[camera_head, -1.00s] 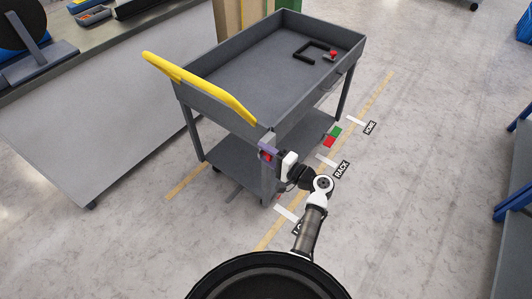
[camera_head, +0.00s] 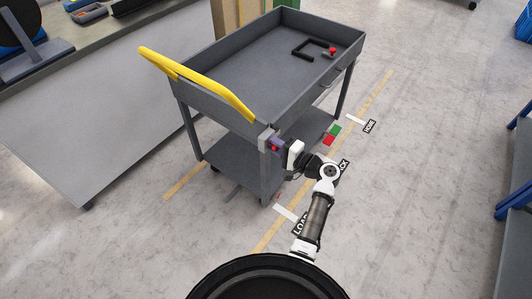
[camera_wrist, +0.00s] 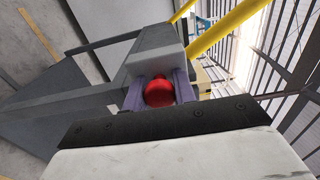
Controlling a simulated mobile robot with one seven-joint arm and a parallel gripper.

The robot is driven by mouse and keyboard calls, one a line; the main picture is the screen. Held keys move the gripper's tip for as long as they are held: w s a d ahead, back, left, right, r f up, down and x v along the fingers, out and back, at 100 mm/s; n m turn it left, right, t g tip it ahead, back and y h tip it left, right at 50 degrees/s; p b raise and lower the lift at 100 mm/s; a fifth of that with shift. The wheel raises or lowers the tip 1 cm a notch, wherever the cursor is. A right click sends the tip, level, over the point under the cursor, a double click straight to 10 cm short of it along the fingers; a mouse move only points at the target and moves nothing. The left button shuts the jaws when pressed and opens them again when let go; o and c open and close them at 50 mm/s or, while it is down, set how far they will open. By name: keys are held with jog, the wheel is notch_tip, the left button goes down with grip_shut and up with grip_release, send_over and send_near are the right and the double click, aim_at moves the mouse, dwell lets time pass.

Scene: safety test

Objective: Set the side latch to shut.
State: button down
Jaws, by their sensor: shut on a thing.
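The side latch shows as a red knob (camera_head: 275,147) at the near corner of the grey cart (camera_head: 225,98), just below the upper tray. My gripper (camera_head: 279,142) is at this corner with its purple fingers around the knob. In the wrist view the round red knob (camera_wrist: 159,93) sits between the two purple fingers of my gripper (camera_wrist: 160,88), against a light grey block (camera_wrist: 155,57). The fingers hide part of the latch, and I cannot tell its setting.
A red and green marker (camera_head: 332,134) shows right of my gripper. The cart has a yellow handle (camera_head: 195,83); its tray holds a black bracket shape (camera_head: 305,48) and a small red-topped piece (camera_head: 332,52). A workbench (camera_head: 90,125) stands left.

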jog(key=shift+w+d, duration=0.45)
jog(key=shift+w, duration=0.05)
jog(key=c, duration=1.1)
grip_release()
jog(key=shift+c, duration=0.2)
jog(key=b+v, duration=0.2)
jog(key=v, duration=1.1)
jog(key=shift+s+d+b, duration=0.25)
jog(key=shift+d+b, duration=0.05)
jog(key=shift+b, duration=0.05)
jog(key=shift+a, duration=0.1)
